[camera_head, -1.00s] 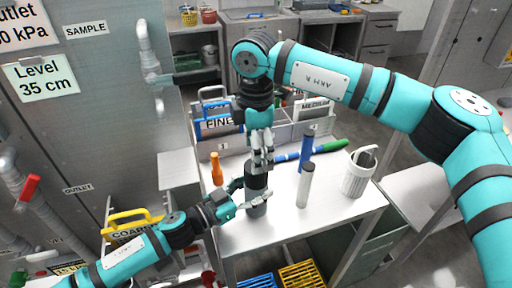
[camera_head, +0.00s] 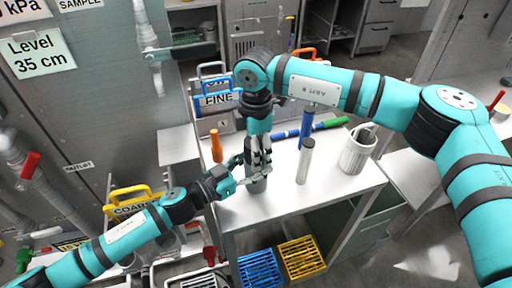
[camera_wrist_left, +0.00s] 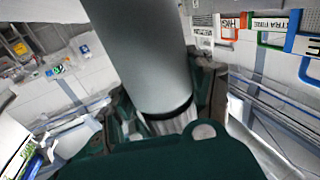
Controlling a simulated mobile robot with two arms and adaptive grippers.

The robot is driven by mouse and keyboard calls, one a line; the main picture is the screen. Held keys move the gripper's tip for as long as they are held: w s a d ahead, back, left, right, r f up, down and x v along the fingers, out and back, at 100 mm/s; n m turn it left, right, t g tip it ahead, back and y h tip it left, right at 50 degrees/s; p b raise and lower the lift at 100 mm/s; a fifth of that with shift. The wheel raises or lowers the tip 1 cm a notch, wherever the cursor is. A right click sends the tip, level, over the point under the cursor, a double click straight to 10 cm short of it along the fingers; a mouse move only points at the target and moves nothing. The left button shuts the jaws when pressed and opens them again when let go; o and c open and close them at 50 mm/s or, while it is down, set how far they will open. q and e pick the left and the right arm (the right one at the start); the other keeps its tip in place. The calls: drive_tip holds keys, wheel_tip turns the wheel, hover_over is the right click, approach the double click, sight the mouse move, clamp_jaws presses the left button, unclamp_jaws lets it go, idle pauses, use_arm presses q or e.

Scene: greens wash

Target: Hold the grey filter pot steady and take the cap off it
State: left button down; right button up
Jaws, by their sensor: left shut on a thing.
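The grey filter pot (camera_head: 258,186) stands upright near the front left of the white table. My left gripper (camera_head: 238,178) comes in from the left and is shut on the pot's side. In the left wrist view the grey cylinder of the pot (camera_wrist_left: 145,55) fills the middle between the fingers, with a dark ring at its lower end. My right gripper (camera_head: 258,160) points down over the pot's top, its fingers around the upper part. The cap is hidden by these fingers. I cannot tell whether they are closed on it.
An orange bottle (camera_head: 216,146) stands left of the pot. A grey-white cylinder (camera_head: 305,162), a blue cylinder (camera_head: 307,128) and a white ribbed canister (camera_head: 357,151) stand to the right. The front right tabletop is clear.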

drive_tip(key=c, duration=0.9)
drive_tip(key=o, duration=1.3)
drive_tip(key=shift+c, duration=0.2)
drive_tip(key=shift+r, duration=0.15)
wheel_tip(320, 180, up, 7)
drive_tip(key=shift+r, duration=0.2)
drive_tip(key=shift+c, duration=0.3)
wheel_tip(320, 180, down, 8)
drive_tip(key=shift+r, duration=0.15)
drive_tip(key=c, duration=1)
drive_tip(key=o, duration=1.1)
drive_tip(key=shift+c, duration=0.2)
